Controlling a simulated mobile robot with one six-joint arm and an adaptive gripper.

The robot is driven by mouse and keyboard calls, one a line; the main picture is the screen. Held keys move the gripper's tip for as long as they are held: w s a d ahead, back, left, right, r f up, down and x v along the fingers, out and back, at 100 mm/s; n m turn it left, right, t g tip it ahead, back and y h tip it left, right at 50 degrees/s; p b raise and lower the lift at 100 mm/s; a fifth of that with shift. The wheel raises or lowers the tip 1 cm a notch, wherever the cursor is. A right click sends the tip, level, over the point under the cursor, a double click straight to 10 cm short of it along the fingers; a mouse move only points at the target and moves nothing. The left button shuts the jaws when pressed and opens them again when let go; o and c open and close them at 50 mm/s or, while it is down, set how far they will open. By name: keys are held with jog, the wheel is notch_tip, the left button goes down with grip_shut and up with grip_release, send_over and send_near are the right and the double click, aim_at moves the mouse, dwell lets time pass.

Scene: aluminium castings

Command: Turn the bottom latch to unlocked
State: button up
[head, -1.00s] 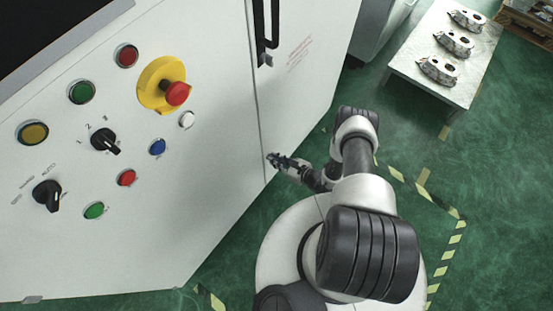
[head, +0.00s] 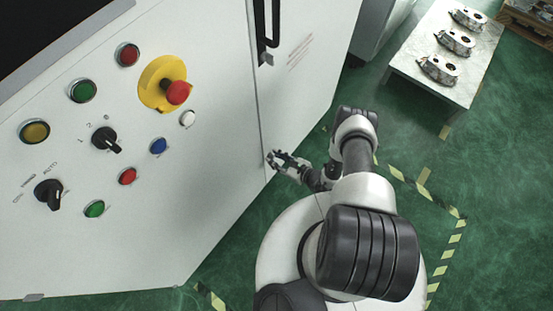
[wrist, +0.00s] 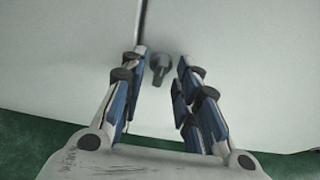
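The bottom latch (wrist: 159,68) is a small dark grey knob with a short handle on the white cabinet, just right of the door seam in the wrist view. Its handle hangs down, roughly upright in that picture. My gripper (wrist: 162,58) is open, with one blue-and-black finger left of the latch and one right of it. Clear gaps show on both sides, and neither finger visibly touches it. In the head view my gripper (head: 276,160) is at the lower cabinet front by the seam. I cannot make out the latch there.
The cabinet (head: 210,215) carries buttons, dark rotary switches and a red emergency stop (head: 177,92) on the left. A black door handle (head: 266,25) is higher up. A table (head: 425,85) with castings stands back right. Green floor (head: 400,135) lies between.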

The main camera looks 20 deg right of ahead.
jog(key=v, duration=1.2)
dwell(0.5)
